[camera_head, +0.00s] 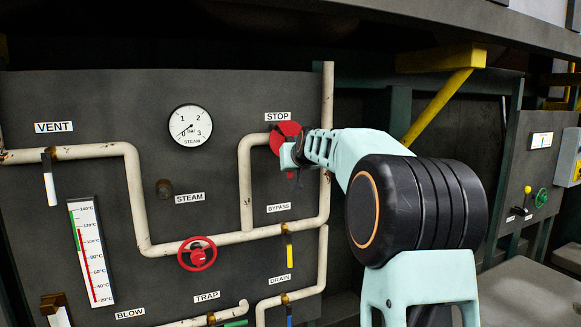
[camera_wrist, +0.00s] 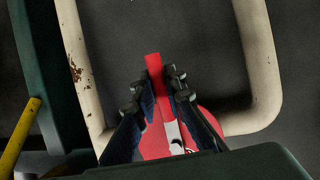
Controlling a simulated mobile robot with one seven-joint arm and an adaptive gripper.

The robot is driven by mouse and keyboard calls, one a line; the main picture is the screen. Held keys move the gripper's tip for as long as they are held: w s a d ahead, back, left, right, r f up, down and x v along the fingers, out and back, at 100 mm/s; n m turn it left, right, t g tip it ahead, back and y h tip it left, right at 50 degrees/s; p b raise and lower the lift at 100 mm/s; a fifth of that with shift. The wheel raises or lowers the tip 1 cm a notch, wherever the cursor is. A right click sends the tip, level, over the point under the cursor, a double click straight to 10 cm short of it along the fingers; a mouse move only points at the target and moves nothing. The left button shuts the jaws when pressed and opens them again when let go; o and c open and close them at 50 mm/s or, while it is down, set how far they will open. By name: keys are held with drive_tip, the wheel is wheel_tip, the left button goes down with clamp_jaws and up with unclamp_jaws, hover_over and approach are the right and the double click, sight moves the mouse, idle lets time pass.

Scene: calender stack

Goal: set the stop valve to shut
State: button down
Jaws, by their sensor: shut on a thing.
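The stop valve is a red disc (camera_head: 280,138) under the STOP label (camera_head: 278,117), on the white pipe at the right of the grey panel. My gripper (camera_head: 290,157) is in front of it and covers part of it. In the wrist view the red lever (camera_wrist: 153,62) stands out between my fingers, and part of the red disc (camera_wrist: 154,146) shows behind with a white and black mark. My gripper is shut on the lever, one finger on each side. The lever's angle against the disc is hidden in the head view.
White pipes (camera_head: 245,180) run around the valve. A red handwheel (camera_head: 197,254), a steam gauge (camera_head: 191,126) and the yellow-handled drain valve (camera_head: 289,250) are on the same panel. A yellow brace (camera_head: 438,103) stands behind my arm at the right.

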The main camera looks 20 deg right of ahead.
drive_tip(key=shift+a+f, duration=0.1)
drive_tip(key=shift+f, duration=0.05)
drive_tip(key=c, duration=2)
unclamp_jaws()
drive_tip(key=shift+o, duration=0.2)
drive_tip(key=shift+s, duration=0.1)
drive_tip(key=shift+s+r, duration=0.15)
drive_tip(key=shift+r, duration=0.1)
drive_tip(key=v, duration=1.1)
drive_tip(key=shift+s, duration=0.25)
